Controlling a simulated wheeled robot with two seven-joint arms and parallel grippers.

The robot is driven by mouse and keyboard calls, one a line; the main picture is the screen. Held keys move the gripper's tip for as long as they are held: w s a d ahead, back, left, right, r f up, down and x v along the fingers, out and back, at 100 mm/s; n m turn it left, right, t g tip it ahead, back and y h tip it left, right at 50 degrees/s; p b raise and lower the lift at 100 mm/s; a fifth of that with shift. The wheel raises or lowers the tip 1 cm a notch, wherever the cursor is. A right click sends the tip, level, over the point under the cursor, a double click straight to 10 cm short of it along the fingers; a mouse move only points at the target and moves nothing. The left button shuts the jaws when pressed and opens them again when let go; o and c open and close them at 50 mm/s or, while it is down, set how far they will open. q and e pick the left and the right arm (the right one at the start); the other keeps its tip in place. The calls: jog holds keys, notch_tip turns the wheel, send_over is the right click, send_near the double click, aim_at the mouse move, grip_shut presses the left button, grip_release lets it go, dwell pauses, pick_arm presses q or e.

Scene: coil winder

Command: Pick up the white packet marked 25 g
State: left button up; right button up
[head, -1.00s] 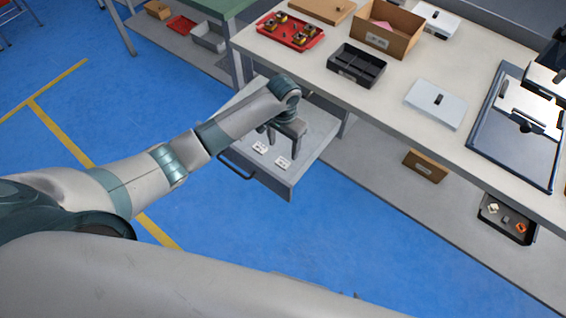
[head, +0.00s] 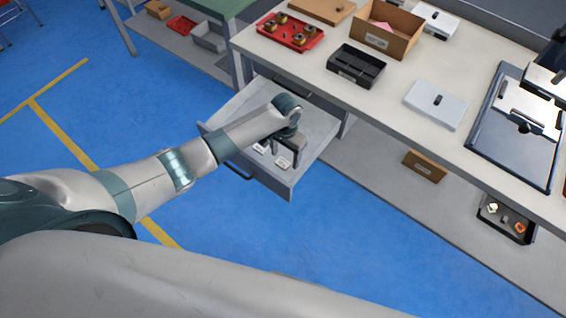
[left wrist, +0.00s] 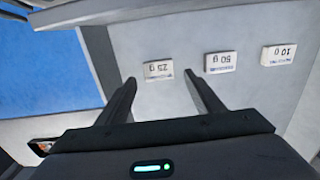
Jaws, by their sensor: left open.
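Three small white packets lie in a row in an open grey drawer. In the left wrist view they read, upside down, 25 g (left wrist: 158,70), 50 g (left wrist: 220,62) and 10 g (left wrist: 278,55). My left gripper (left wrist: 161,80) is open and empty, with its fingertips on either side of the 25 g packet's line and the packet just beyond them. In the head view the left gripper (head: 283,150) hangs over the drawer. The 25 g packet (head: 283,163) appears there by the fingers, its label unreadable; one packet is hidden behind my arm. My right gripper is not in view.
The drawer (head: 225,117) has raised walls and a front handle (head: 238,170) around the packets. The workbench (head: 395,85) above holds a red tray (head: 291,34), a black divided tray (head: 357,66) and a cardboard box (head: 386,30). Blue floor lies open in front.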

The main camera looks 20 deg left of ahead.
aim_at(285, 160)
pick_arm(q)
jog(key=shift+f, duration=0.55)
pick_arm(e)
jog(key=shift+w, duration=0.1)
pick_arm(q)
jog(key=c, duration=1.1)
jog(key=shift+r, duration=0.1)
jog(key=shift+r, duration=4.9)
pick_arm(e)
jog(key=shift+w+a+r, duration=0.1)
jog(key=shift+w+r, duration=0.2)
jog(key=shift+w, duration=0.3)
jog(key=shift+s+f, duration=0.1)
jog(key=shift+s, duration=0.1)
